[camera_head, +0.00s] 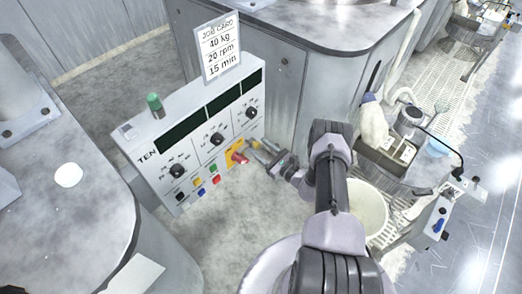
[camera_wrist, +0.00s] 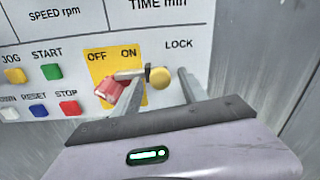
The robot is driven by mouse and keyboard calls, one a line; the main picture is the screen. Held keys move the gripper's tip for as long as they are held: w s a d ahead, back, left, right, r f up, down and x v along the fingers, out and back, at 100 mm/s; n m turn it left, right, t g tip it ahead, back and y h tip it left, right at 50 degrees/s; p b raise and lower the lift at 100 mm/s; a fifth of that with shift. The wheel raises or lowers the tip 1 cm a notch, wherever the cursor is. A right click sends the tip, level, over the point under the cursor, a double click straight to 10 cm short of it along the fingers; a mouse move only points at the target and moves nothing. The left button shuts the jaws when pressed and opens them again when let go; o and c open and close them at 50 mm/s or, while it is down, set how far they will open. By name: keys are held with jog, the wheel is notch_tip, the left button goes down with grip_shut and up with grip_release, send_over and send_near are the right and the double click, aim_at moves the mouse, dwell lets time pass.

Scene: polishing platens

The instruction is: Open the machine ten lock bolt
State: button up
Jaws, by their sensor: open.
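The lock bolt is a short metal rod with a round brass knob (camera_wrist: 160,78), under the word LOCK on the white control panel (camera_wrist: 180,22). The rod reaches left from the knob across the edge of the yellow OFF/ON plate (camera_wrist: 98,62), just above the red switch handle (camera_wrist: 111,91). My gripper (camera_wrist: 160,77) is open, one finger on each side of the knob in the wrist view. I cannot tell whether either finger touches it. In the head view my gripper (camera_head: 262,150) is at the right end of the panel marked TEN (camera_head: 150,150), and the knob is too small to make out.
Coloured push buttons, among them the green START (camera_wrist: 51,72) and red STOP (camera_wrist: 69,107), lie left of the switch. A job card (camera_head: 218,47) stands above the panel. A cream bucket (camera_head: 366,208) and a cluttered cart (camera_head: 385,155) are right of my arm.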

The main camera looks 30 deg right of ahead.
grip_shut()
dwell(1.4)
